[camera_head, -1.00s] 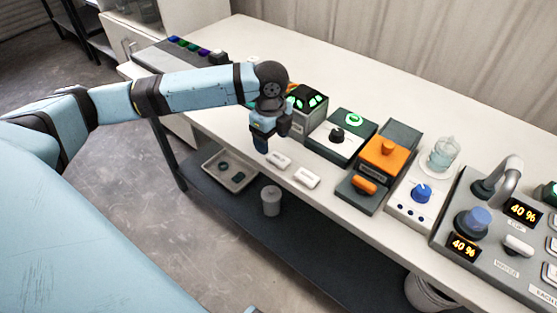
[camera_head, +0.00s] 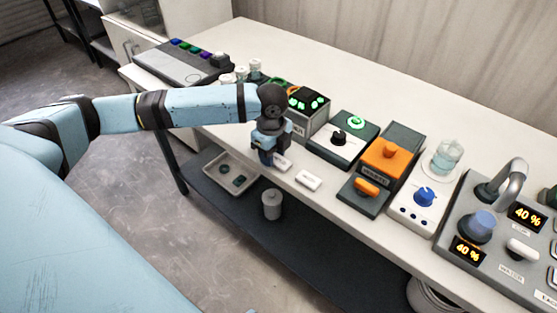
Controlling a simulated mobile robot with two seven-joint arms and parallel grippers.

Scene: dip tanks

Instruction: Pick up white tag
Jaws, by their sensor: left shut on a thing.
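Two small white tags lie near the front edge of the white table. The left tag (camera_head: 283,165) is partly hidden by my left gripper (camera_head: 268,158), which is down at the table top and shut on it. The right tag (camera_head: 308,180) lies flat, apart from the gripper. The fingertips' contact with the left tag is mostly hidden by the gripper. My right gripper is not in view.
A grey box with green lights (camera_head: 304,107) stands just behind the gripper. A dark device with a black knob (camera_head: 338,137) and an orange device (camera_head: 387,158) stand to the right. A tray (camera_head: 225,172) and grey canister (camera_head: 272,204) are on the shelf below.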

